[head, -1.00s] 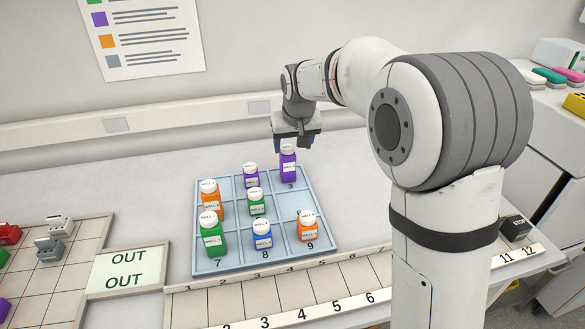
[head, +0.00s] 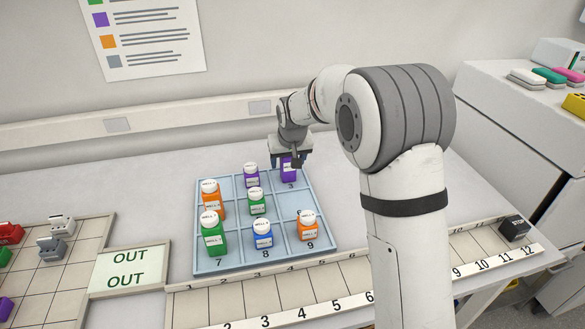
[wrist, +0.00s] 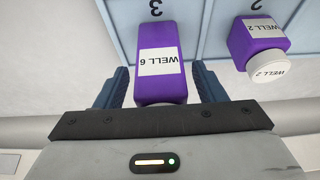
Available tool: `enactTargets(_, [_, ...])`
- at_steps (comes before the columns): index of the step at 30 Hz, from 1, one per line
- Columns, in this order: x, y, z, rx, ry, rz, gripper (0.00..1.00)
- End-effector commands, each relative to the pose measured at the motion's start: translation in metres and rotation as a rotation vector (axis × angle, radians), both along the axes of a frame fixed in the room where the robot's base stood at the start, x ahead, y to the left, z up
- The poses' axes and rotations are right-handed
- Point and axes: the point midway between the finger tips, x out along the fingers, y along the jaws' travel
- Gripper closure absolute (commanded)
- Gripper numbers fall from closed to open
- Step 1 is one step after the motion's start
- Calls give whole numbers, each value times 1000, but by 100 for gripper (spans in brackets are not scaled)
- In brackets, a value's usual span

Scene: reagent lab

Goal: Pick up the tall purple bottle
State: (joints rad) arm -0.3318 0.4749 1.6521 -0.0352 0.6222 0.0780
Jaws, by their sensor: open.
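The tall purple bottle (head: 289,175) stands upright in the tray cell marked 3, at the back right of the blue tray (head: 278,188). In the wrist view the purple bottle (wrist: 161,55) has a label reading WELL 6, and its top end is hidden behind my gripper's dark plate. My gripper (head: 290,162) is down over the bottle's upper part. In the wrist view the blue fingers of my gripper (wrist: 160,88) are open, one on each side of the bottle, with a small gap showing at each side.
A shorter purple bottle (head: 251,176) labelled WELL 2 stands in the cell to the left. Orange (head: 307,226), green (head: 215,235) and blue (head: 263,234) bottles stand in other cells. A numbered rail (head: 290,297) runs along the front, and an OUT sign (head: 128,269) lies left.

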Motion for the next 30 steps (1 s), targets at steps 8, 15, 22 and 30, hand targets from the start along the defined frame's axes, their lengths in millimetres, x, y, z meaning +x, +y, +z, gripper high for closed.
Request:
enactTargets(8, [0,0,0,0,0,1,57])
enactTargets(15, [0,1,0,0,0,1,76])
enactTargets(22, [-1,1,0,1,0,1,85])
enactTargets(30, [0,1,20,2,-5,1,85])
